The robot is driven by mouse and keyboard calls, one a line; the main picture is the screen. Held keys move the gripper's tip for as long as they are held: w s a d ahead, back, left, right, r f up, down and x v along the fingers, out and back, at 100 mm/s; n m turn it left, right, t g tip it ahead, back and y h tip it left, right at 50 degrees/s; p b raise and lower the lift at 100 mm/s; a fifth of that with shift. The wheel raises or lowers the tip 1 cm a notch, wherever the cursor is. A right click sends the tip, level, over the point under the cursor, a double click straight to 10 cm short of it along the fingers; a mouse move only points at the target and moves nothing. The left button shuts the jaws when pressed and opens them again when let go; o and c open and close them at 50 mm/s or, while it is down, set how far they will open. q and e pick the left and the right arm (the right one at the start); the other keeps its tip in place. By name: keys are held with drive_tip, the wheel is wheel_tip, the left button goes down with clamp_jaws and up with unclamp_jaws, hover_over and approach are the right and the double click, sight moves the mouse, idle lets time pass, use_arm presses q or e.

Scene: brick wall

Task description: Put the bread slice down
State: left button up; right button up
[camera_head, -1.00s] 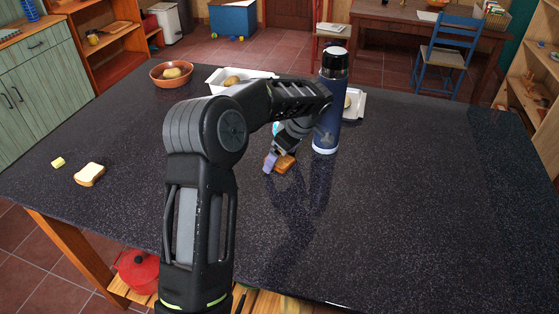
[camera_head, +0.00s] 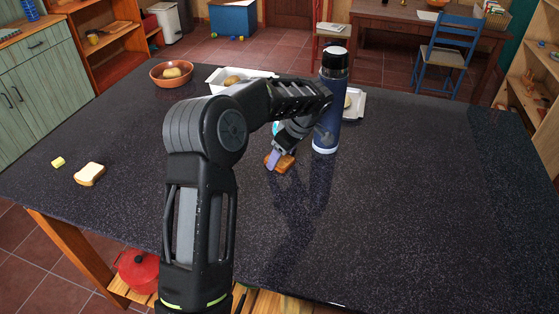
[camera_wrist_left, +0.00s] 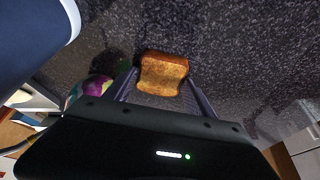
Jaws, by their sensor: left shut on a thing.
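A toasted brown bread slice (camera_head: 285,164) is at the middle of the dark speckled table, at or just above its surface. I cannot tell for certain whether it touches. My left gripper (camera_head: 274,159) is over it, shut on it. In the left wrist view the slice (camera_wrist_left: 162,74) sits between the two fingers of the gripper (camera_wrist_left: 162,88). A second, paler bread slice (camera_head: 89,174) lies at the left of the table. My right gripper is not in view.
A tall dark blue bottle (camera_head: 328,110) stands close to the right of my left gripper. A brown bowl (camera_head: 171,83) and a white tray (camera_head: 214,78) stand behind. A small yellow piece (camera_head: 58,162) lies at the left. The right and front of the table (camera_head: 430,200) are clear.

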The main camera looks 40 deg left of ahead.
sight(281, 160)
use_arm(q)
drive_tip(key=shift+c, duration=0.8)
drive_tip(key=shift+r, duration=0.65)
wheel_tip(281, 160, up, 9)
drive_tip(key=b, duration=0.1)
drive_tip(key=shift+f+b, duration=0.15)
drive_tip(key=shift+b, duration=0.25)
